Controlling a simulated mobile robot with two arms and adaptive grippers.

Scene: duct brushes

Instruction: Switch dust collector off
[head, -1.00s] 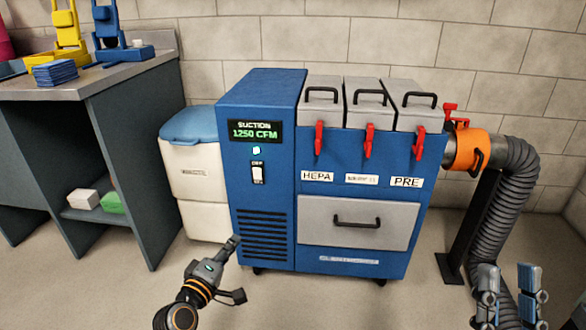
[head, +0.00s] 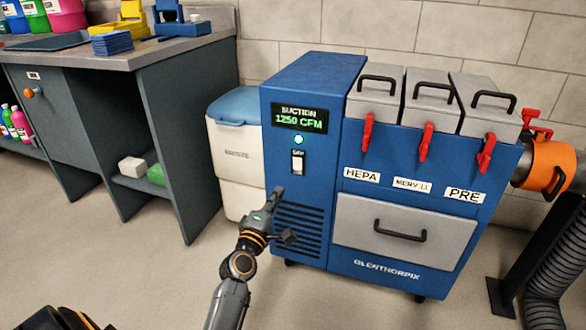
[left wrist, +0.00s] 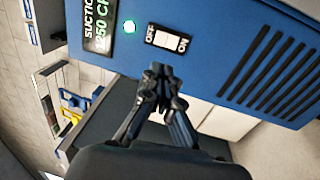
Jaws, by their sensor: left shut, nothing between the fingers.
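The blue dust collector (head: 300,80) stands against the wall. Its display (head: 299,119) reads SUCTION 1250 CFM, and a green light (head: 299,140) glows below it. The white rocker switch (head: 298,162) sits under the light; in the left wrist view the switch (left wrist: 166,39) shows OFF and ON labels. My left gripper (head: 278,192) is shut and empty, in front of the panel just below and left of the switch. In the left wrist view its fingertips (left wrist: 157,68) are close to the switch and appear apart from it. My right gripper is out of view.
A white bin with a blue lid (head: 237,106) stands left of the collector. A workbench (head: 150,58) with blue and yellow items is further left. An orange collar (head: 549,167) and grey hose (head: 555,265) are at the right. The floor in front is clear.

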